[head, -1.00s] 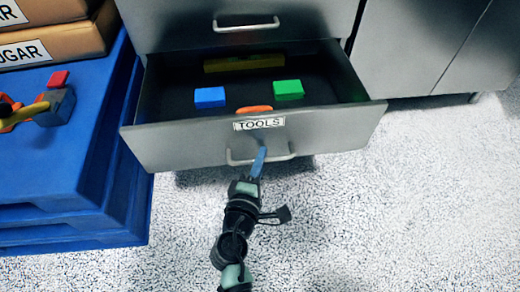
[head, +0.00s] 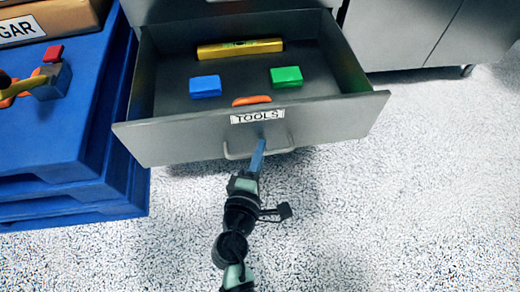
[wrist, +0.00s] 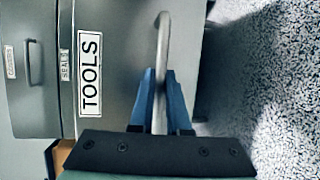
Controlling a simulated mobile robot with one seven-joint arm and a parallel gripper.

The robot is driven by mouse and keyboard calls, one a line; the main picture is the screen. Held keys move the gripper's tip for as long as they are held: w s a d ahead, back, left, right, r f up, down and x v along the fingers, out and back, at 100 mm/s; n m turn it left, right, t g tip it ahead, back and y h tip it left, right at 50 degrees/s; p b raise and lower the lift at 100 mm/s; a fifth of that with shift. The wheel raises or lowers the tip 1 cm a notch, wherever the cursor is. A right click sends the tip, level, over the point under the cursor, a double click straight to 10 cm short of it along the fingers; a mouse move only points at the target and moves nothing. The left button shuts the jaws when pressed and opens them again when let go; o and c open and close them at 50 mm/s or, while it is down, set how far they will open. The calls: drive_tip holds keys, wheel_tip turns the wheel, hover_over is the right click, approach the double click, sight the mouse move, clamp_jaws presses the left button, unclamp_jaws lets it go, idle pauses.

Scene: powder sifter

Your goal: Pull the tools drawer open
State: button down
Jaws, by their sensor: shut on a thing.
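The tools drawer (head: 190,146) is grey with a white TOOLS label and is pulled well out of its cabinet. In the head view it holds a blue block (head: 205,86), a green block (head: 286,77), an orange piece (head: 251,100) and a yellow level (head: 240,48). My gripper (head: 257,155) is at the drawer front, shut on the metal bar handle (head: 284,150). In the wrist view the blue fingers (wrist: 160,98) sit on either side of the handle (wrist: 162,40), beside the TOOLS label (wrist: 90,73).
Grey cabinets (head: 425,35) stand at the back right. The speckled floor (head: 400,200) is clear in front and to the right.

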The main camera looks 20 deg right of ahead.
drive_tip(key=c, duration=0.9)
unclamp_jaws()
drive_tip(key=p+v, duration=0.3)
drive_tip(key=v, duration=1)
drive_tip(key=shift+p, duration=0.4)
